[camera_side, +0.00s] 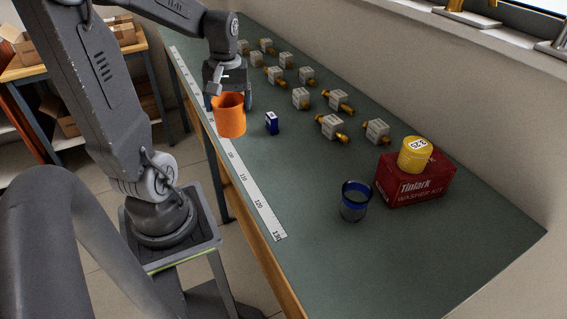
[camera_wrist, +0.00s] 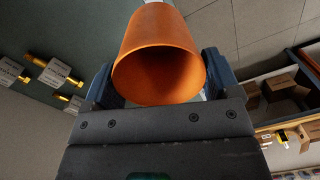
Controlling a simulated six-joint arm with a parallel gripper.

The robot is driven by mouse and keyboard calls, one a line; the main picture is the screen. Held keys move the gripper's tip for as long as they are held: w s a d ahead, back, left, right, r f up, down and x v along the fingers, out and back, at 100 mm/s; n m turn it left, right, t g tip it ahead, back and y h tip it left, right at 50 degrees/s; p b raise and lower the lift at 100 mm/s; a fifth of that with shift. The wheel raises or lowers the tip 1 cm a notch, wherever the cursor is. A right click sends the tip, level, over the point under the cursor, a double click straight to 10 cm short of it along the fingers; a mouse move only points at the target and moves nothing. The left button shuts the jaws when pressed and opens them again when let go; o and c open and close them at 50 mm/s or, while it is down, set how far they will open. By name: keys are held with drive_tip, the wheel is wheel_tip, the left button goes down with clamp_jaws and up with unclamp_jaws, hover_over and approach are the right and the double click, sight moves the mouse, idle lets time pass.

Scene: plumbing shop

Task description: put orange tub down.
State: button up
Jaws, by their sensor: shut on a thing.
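The orange tub (camera_side: 230,118) is held by my gripper (camera_side: 228,88) near the bench's front edge, over or by the ruler strip. I cannot tell whether its base touches the bench. In the wrist view the tub (camera_wrist: 158,50) sits between the two fingers of my gripper (camera_wrist: 160,78), its open mouth facing the camera. The gripper is shut on the tub. The inside of the tub looks empty, though it is in shadow.
Several boxed brass fittings (camera_side: 332,126) stand behind. A blue-rimmed cup (camera_side: 355,201), a red box (camera_side: 415,182) and a yellow tub (camera_side: 414,155) on it are farther right. The green bench top (camera_side: 320,265) is clear at the front right.

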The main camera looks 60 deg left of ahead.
drive_tip(key=w+d+m, duration=0.6)
drive_tip(key=d+m, duration=0.3)
drive_tip(key=m, duration=0.3)
drive_tip(key=shift+w+d+f, duration=0.85)
drive_tip(key=shift+d+f, duration=0.85)
drive_tip(key=shift+f, duration=0.1)
drive_tip(key=shift+w+d+f, duration=0.85)
drive_tip(key=shift+d+f, duration=0.8)
drive_tip(key=shift+f, duration=0.15)
drive_tip(key=shift+w+d+f, duration=0.85)
drive_tip(key=shift+d+f, duration=0.85)
drive_tip(key=shift+f, duration=0.1)
drive_tip(key=shift+f, duration=0.15)
drive_tip(key=o, duration=0.5)
drive_tip(key=shift+o, duration=1.3)
wheel_tip(320, 180, up, 12)
drive_tip(key=s+d+r+m+t, duration=0.2)
drive_tip(key=s+r+t, duration=0.4)
drive_tip(key=s, duration=0.5)
drive_tip(key=shift+s, duration=0.4)
